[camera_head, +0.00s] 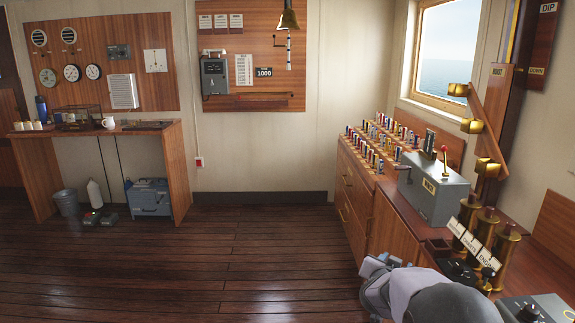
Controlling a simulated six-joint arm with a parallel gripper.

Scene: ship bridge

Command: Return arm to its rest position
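My arm shows at the bottom right of the head view, grey and white, low in front of the wooden console (395,232). Its rounded link covers part of the console front. The end of the arm that shows is a small grey-blue part at the arm's left side, near the console's lower edge. I cannot make out any gripper fingers there, nor anything held.
The console carries a grey lever box (436,190), brass cylinders (487,225) with labels, and rows of coloured pegs (385,135). A wooden desk (178,165) stands at the left, with a blue toolbox (148,197) and a bucket (66,202) below. The floor (250,255) between is clear.

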